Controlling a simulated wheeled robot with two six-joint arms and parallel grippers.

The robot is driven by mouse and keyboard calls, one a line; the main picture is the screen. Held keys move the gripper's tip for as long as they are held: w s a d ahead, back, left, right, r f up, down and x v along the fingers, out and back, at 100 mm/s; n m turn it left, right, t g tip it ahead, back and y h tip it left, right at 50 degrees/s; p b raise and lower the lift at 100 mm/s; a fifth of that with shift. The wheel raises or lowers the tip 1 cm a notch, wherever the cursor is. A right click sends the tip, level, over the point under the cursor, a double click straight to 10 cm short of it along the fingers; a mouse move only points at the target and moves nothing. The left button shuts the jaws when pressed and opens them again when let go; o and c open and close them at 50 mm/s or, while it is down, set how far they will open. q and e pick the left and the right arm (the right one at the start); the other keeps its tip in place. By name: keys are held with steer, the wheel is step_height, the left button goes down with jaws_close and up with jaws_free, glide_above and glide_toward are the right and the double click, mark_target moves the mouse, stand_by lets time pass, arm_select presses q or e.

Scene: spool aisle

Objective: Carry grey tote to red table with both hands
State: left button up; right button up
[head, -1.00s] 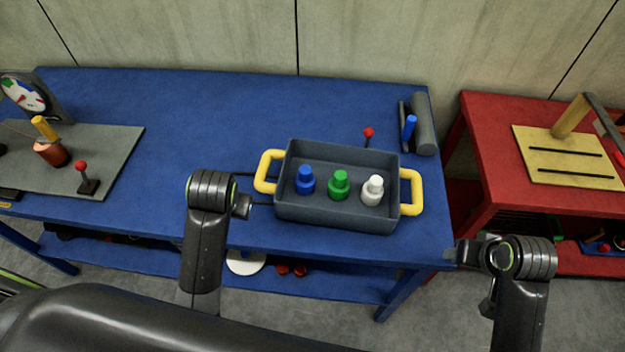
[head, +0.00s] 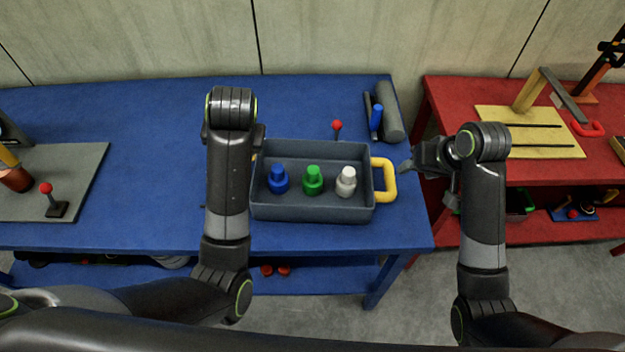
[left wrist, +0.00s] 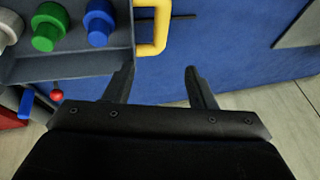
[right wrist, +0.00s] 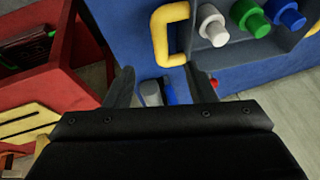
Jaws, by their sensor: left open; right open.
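The grey tote (head: 310,207) stands on the blue table, with a blue bottle (head: 278,180), a green bottle (head: 313,181) and a white bottle (head: 346,182) upright in it. Its right yellow handle (head: 389,180) is clear in the head view. My right gripper (head: 408,167) is open just right of that handle, not around it; the right wrist view shows the handle (right wrist: 158,38) beyond the fingers. My left arm hides the left handle in the head view. In the left wrist view my left gripper (left wrist: 160,85) is open and empty, with that handle (left wrist: 160,28) beyond the fingertips. The red table (head: 440,115) is at the right.
A gap separates the blue table (head: 150,120) from the red one. A yellow board (head: 490,118) with a post lies on the red table. A grey roll (head: 389,112) and a red-knobbed stick (head: 337,127) are behind the tote. A grey board (head: 75,165) lies left.

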mark_target(387, 183)
arm_select(q)
steer(key=x, duration=1.7)
arm_select(e)
steer(key=x, duration=1.6)
steer(key=shift+w+f, duration=0.15)
steer(key=shift+f, duration=0.2)
arm_select(q)
steer(key=shift+d, duration=0.1)
jaws_close()
arm_select(e)
jaws_close()
arm_select(q)
steer(key=shift+w+r, duration=0.1)
steer(key=shift+r, duration=0.15)
arm_select(e)
steer(key=shift+w+r, duration=0.15)
steer(key=shift+r, duration=0.05)
